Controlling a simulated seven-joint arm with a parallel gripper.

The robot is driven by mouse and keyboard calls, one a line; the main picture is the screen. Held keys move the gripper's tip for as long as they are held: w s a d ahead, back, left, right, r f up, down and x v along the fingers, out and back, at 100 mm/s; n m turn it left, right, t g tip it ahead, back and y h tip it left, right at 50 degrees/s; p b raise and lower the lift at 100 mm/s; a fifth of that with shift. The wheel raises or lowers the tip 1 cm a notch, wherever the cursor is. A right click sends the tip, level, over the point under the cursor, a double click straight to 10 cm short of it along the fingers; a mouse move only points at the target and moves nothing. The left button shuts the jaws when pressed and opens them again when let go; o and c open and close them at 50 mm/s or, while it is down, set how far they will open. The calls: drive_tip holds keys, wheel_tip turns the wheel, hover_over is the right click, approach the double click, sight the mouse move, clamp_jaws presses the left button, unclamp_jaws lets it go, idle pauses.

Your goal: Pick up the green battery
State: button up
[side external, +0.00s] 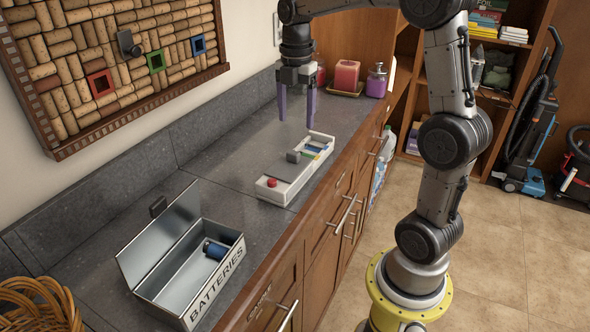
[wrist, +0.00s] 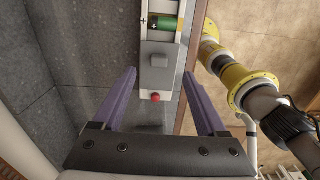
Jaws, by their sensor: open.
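The green battery (wrist: 167,23) lies crosswise in a slot of a pale grey device (wrist: 154,87), near the top of the wrist view. It has a dark end with a plus sign. In the side view the device (side external: 271,189) sits on the counter, its small battery slots at the far end hard to make out. My gripper (side external: 296,124) is open and empty above the counter by the device's far end, fingers pointing down. In the wrist view my purple fingers (wrist: 159,73) are spread on either side of the device.
The device has a red button (side external: 272,183) and a grey block (side external: 293,156). An open metal box (side external: 218,267) marked BATTERIES holds a blue battery (side external: 214,250) in front. Candles (side external: 347,75) stand behind. The wall backsplash bounds the counter's left; open counter lies between.

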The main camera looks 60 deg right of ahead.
sight(299, 164)
drive_tip(key=f, duration=0.8)
drive_tip(key=shift+a, duration=0.25)
drive_tip(key=shift+c, duration=0.3)
clamp_jaws()
idle(0.9)
